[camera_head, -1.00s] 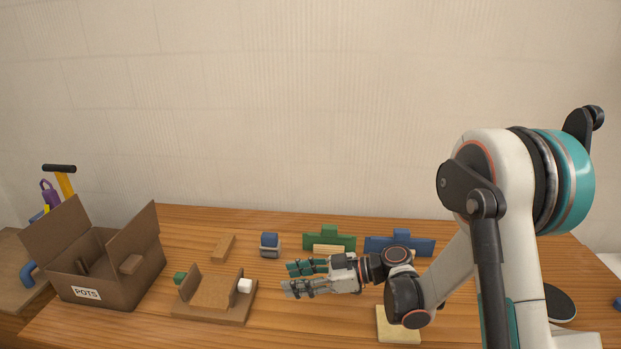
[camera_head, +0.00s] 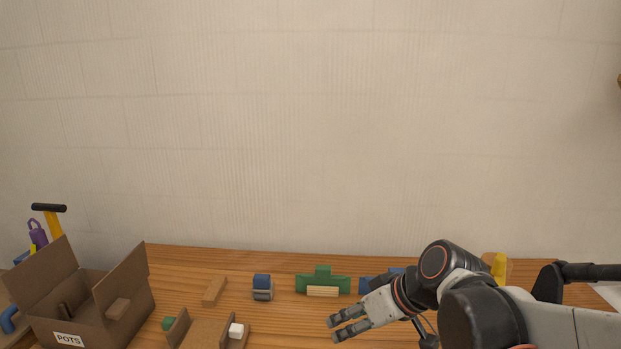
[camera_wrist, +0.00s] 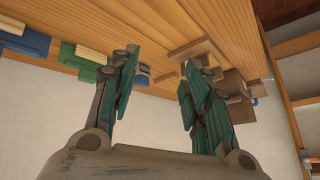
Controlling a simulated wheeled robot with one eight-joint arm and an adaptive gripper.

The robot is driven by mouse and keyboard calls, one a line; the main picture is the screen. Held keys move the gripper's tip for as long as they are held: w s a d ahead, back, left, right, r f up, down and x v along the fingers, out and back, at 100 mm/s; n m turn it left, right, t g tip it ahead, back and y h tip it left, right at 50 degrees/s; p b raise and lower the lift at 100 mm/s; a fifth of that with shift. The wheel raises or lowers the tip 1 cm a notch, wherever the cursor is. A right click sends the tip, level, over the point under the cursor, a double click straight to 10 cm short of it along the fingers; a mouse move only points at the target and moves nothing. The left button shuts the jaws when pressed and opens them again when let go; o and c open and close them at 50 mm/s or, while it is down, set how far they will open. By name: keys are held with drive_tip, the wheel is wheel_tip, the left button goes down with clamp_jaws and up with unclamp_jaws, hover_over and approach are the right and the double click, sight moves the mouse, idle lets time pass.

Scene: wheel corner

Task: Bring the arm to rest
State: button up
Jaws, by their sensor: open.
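My gripper (camera_head: 341,326) is open and empty above the right half of the wooden table (camera_head: 290,322), pointing left. Its two fingers also show apart in the wrist view (camera_wrist: 157,80), with nothing between their tips. My arm reaches in from the right and hides part of a blue block (camera_head: 367,284) behind it.
A cardboard box marked POTS (camera_head: 100,310) stands open at the left. A blue and grey block (camera_head: 262,288), a green block (camera_head: 323,281) and a wooden strip (camera_head: 214,291) lie behind. A yellow thing (camera_head: 499,267) is at the back right.

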drive_tip(key=s+d+r+m+t+h, duration=0.2)
drive_tip(key=s+d+m+h, duration=0.4)
drive_tip(key=s+d, duration=0.6)
drive_tip(key=shift+s, duration=0.2)
drive_tip(key=shift+f, duration=0.1)
